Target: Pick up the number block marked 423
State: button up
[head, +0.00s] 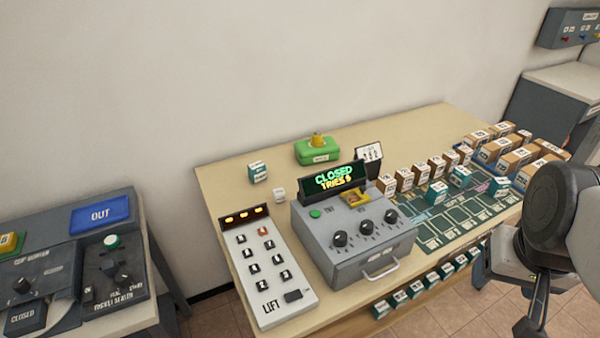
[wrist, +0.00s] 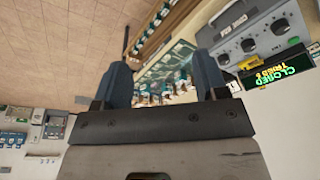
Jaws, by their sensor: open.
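Several teal-and-white number blocks are in the head view, but their marks are too small to read, so I cannot tell which is 423. One block (head: 257,172) stands alone at the table's back left, and a small white block (head: 279,195) is near it. Other teal blocks (head: 436,193) stand on the green mat (head: 430,230) at the right. My gripper (wrist: 163,80) is open in the wrist view, with nothing visible between its two fingers. Blocks and part of the mat show beyond the fingers, well apart from them. In the head view my arm is at the right edge.
A grey machine (head: 350,240) with knobs and a display reading "CLOSED TRIES 5" stands mid-table. A white LIFT keypad (head: 264,265) is left of it. A green box (head: 317,151) is behind. Tan-topped blocks (head: 480,140) crowd the right end. More blocks line the front shelf (head: 415,290).

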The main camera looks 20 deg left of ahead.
jog(key=shift+r, duration=0.1)
jog(key=w+v, duration=0.1)
jog(key=v, duration=0.4)
jog(key=w+a+r+n, duration=0.4)
jog(key=w+a+n, duration=0.2)
jog(key=w, duration=0.4)
jog(key=n+g, duration=0.3)
jog(key=n, duration=1.7)
send_over(281, 191)
notch_tip(281, 191, down, 27)
jog(key=shift+f, duration=0.15)
jog(key=shift+f, duration=1.35)
